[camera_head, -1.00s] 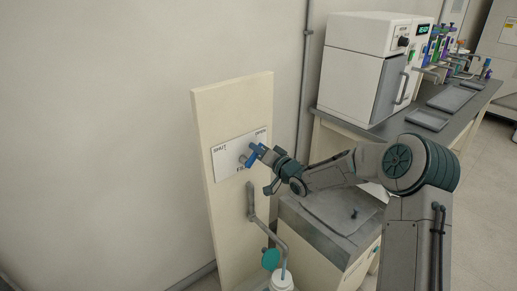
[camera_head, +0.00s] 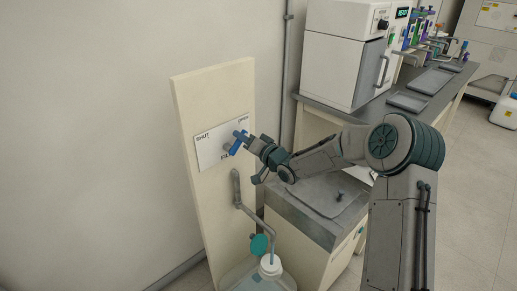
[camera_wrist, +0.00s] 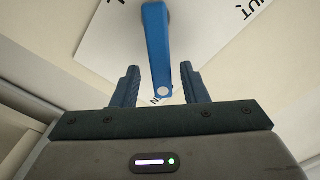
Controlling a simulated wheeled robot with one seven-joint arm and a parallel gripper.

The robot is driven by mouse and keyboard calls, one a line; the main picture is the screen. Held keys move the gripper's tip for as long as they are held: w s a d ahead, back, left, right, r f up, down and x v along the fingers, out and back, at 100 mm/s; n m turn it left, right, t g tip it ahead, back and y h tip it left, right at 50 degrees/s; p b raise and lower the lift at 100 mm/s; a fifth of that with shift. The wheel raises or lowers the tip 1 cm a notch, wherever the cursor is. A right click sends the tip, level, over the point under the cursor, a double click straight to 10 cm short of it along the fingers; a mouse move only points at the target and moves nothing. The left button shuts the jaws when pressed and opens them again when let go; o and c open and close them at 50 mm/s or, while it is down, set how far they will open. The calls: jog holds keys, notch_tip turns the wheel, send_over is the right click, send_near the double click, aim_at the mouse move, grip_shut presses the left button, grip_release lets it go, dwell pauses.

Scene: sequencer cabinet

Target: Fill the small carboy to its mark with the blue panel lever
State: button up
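The blue lever (camera_head: 237,146) is mounted on the white plate (camera_head: 212,152) of an upright cream panel (camera_head: 190,95). The plate is lettered SHUT at left and OPEN at right. My gripper (camera_wrist: 160,84) is at the lever, its fingers open. In the wrist view the free end of the lever (camera_wrist: 158,60) lies between the fingers, with a gap on each side. The small carboy (camera_head: 254,281) is translucent with a white neck, under the bent grey spout pipe (camera_head: 257,218). Its lower part is cut off by the frame. I cannot make out its mark or level.
A teal round part (camera_head: 259,244) is by the carboy's neck. A low cabinet (camera_head: 315,255) with a grey top stands right of the panel. Behind it, a bench holds a white oven-like machine (camera_head: 340,60) and trays (camera_head: 430,80). Open floor lies at right.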

jog(key=v, duration=1.2)
jog(key=shift+s+b, duration=0.25)
jog(key=shift+b, duration=0.1)
jog(key=shift+d, duration=0.15)
